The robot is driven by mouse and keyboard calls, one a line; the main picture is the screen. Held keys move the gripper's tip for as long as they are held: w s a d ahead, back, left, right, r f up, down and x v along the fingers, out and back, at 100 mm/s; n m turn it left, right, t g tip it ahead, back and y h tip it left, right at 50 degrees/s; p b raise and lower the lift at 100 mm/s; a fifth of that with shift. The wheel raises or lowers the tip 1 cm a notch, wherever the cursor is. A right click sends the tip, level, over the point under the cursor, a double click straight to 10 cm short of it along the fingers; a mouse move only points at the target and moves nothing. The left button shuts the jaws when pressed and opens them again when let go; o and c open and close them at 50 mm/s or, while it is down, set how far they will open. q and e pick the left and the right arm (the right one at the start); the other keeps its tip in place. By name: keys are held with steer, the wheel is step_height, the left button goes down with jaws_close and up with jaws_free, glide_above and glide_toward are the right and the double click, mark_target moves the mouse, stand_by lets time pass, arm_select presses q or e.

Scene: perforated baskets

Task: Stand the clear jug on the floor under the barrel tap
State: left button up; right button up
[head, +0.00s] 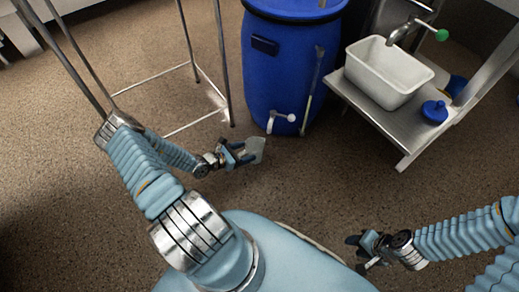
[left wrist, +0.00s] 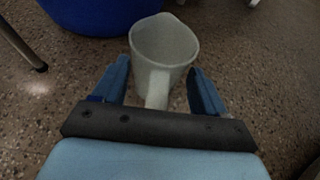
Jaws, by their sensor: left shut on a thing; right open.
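The clear jug (head: 256,148) is a small translucent vessel, seen in the head view just in front of the blue barrel (head: 288,70). My left gripper (head: 238,154) is shut on the jug's handle. In the left wrist view the jug (left wrist: 164,42) is upright with its open mouth showing and its handle between my left gripper's fingers (left wrist: 157,88). The barrel tap (head: 282,119), white, is low on the barrel's front, a little beyond the jug. I cannot tell whether the jug's base touches the floor. My right gripper (head: 356,252) is open and empty at the lower right.
A metal stand (head: 440,120) right of the barrel holds a white basin (head: 388,72) and a blue lid (head: 434,111). A thin metal frame (head: 195,125) stands left of the barrel. The speckled floor (head: 320,185) in front is clear.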

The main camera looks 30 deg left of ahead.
mark_target(239, 154)
arm_select(q)
steer(key=w, duration=0.2)
steer(key=w+d, duration=0.1)
steer(key=w, duration=0.1)
steer(key=w+d, duration=0.1)
steer(key=w, duration=0.1)
steer(key=shift+d, duration=0.25)
steer(key=shift+w+d+f+b, duration=0.15)
steer(key=shift+f+b, duration=0.35)
steer(key=shift+f, duration=0.4)
steer(key=shift+w+a+f+b, duration=0.15)
steer(key=shift+f+b, duration=0.3)
steer(key=shift+f, duration=0.4)
steer(key=shift+d, duration=0.1)
steer(key=shift+f, duration=0.15)
steer(key=o, duration=1.1)
steer(key=shift+c, duration=0.2)
steer(key=shift+s+r, duration=0.1)
steer(key=shift+r, duration=0.15)
steer(key=p+v, duration=0.2)
steer(key=v, duration=0.9)
steer(key=shift+s+a+r, duration=0.1)
steer(key=shift+s+a, duration=0.1)
steer(key=shift+s, duration=0.1)
